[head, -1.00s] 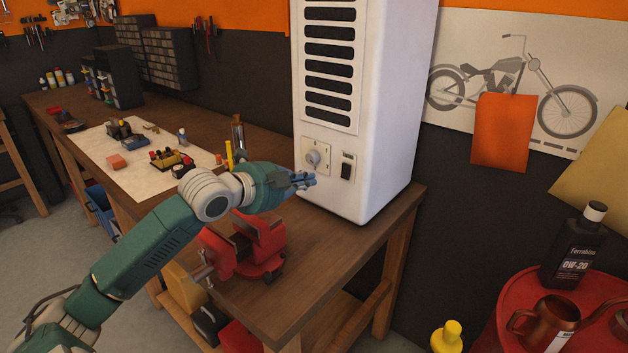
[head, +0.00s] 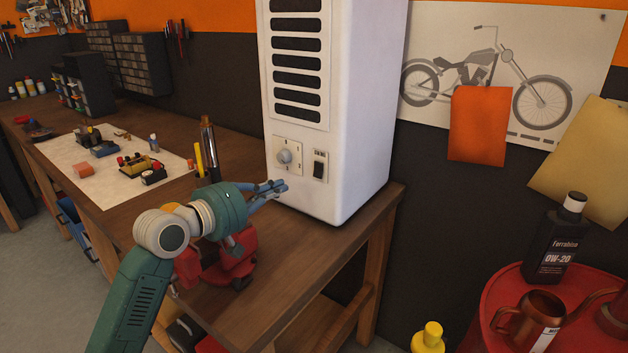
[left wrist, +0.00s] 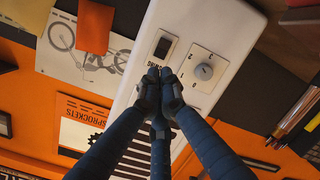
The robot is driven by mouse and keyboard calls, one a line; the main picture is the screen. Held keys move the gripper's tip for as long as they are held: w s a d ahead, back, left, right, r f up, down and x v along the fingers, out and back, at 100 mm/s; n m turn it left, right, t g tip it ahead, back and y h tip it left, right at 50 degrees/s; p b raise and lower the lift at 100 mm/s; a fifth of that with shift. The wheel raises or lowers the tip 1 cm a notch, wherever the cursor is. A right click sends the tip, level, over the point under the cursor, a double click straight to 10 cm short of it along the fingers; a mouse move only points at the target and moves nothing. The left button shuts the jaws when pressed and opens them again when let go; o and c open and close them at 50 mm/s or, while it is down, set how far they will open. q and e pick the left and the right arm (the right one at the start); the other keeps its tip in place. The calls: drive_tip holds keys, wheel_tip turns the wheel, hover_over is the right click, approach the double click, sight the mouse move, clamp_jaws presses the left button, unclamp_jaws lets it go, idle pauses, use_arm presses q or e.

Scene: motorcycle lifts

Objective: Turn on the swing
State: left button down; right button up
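The white unit (head: 338,110) on the bench has a dark rocker switch (head: 320,166) and, left of it, a round dial (head: 284,157) on a square plate. My left gripper (head: 280,187) points at the unit's front, just below the dial and left of the switch. In the wrist view its blue fingertips (left wrist: 160,85) are together with nothing between them. Contact with the panel cannot be told. My right gripper is out of view.
A red vise (head: 225,262) stands on the wooden bench (head: 310,260) beneath my left arm. A cylinder (head: 208,145) stands behind the gripper. At the right, a red round table (head: 480,310) holds a black oil bottle (head: 558,245) and a copper can (head: 530,318).

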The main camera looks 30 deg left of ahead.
use_arm(q)
drive_tip(key=n, duration=0.4)
drive_tip(key=f+n, duration=0.1)
drive_tip(key=n, duration=0.2)
drive_tip(key=shift+s+a+b, duration=0.25)
drive_tip(key=shift+s+b, duration=0.05)
drive_tip(key=shift+b, duration=0.05)
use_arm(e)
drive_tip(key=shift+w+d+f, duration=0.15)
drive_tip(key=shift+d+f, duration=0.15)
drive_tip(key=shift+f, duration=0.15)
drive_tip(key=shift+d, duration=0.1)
use_arm(q)
drive_tip(key=p, duration=0.4)
approach(317, 173)
drive_tip(key=w, duration=0.4)
drive_tip(key=w+f, duration=0.1)
drive_tip(key=w, duration=0.2)
drive_tip(key=shift+d+f, duration=0.1)
drive_tip(key=shift+d, duration=0.25)
drive_tip(key=shift+s+b, duration=0.1)
drive_tip(key=shift+b, duration=0.2)
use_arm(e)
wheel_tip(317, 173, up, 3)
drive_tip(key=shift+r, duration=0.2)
